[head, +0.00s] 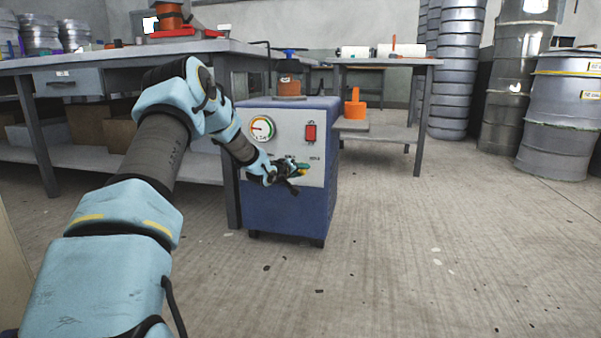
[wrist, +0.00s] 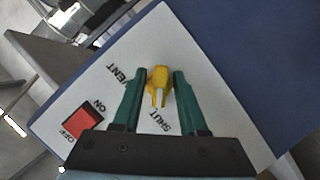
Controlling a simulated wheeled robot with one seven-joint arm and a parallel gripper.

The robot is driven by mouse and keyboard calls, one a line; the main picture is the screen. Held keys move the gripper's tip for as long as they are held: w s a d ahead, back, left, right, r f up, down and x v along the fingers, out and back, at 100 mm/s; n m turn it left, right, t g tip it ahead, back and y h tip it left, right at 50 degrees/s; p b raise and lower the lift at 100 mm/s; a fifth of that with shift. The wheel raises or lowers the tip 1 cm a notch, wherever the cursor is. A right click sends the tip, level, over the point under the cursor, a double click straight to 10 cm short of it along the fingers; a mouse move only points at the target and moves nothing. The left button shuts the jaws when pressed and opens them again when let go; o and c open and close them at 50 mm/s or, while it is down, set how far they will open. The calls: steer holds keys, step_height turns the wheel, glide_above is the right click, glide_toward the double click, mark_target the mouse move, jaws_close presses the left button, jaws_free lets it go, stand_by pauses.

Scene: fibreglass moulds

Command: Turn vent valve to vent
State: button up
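The vent valve (wrist: 160,82) is a small yellow handle on the pale panel of a blue cabinet (head: 285,213). In the wrist view the printed words VENT and SHUT are beside it, both partly covered by my fingers. My gripper (wrist: 158,76) is open, with one green finger on each side of the yellow handle. A gap shows on the left of the handle and a narrower one on the right. In the head view my gripper (head: 296,169) is at the panel and mostly hides the valve. I cannot tell exactly which word the handle points at.
The panel also has a round gauge (head: 262,129) and a red switch (head: 311,132), marked ON and OFF in the wrist view (wrist: 82,119). A workbench (head: 120,56) stands left and a table (head: 385,62) behind. Metal drums (head: 564,115) stand right.

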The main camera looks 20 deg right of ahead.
jaws_close()
steer(key=shift+p, duration=0.3)
steer(key=shift+r+m+y+p, duration=0.15)
steer(key=shift+m+y+p, duration=0.25)
steer(key=shift+m+p, duration=0.4)
steer(key=shift+d+m+t+y+p, duration=0.1)
steer(key=shift+m+t+y+p, duration=0.2)
steer(key=shift+m+y+p, duration=0.45)
steer(key=m+y, duration=0.1)
steer(key=m, duration=0.1)
steer(key=m+t+y+p, duration=0.1)
steer(key=m, duration=0.1)
steer(key=shift+m+y, duration=0.25)
steer(key=shift+m, duration=0.1)
steer(key=shift+m+t+y+p, duration=0.35)
steer(key=shift+m+t+y, duration=0.3)
steer(key=shift+m, duration=0.45)
steer(key=shift+a+m+t+y, duration=0.2)
steer(key=shift+m+t+y, duration=0.3)
steer(key=shift+m, duration=0.6)
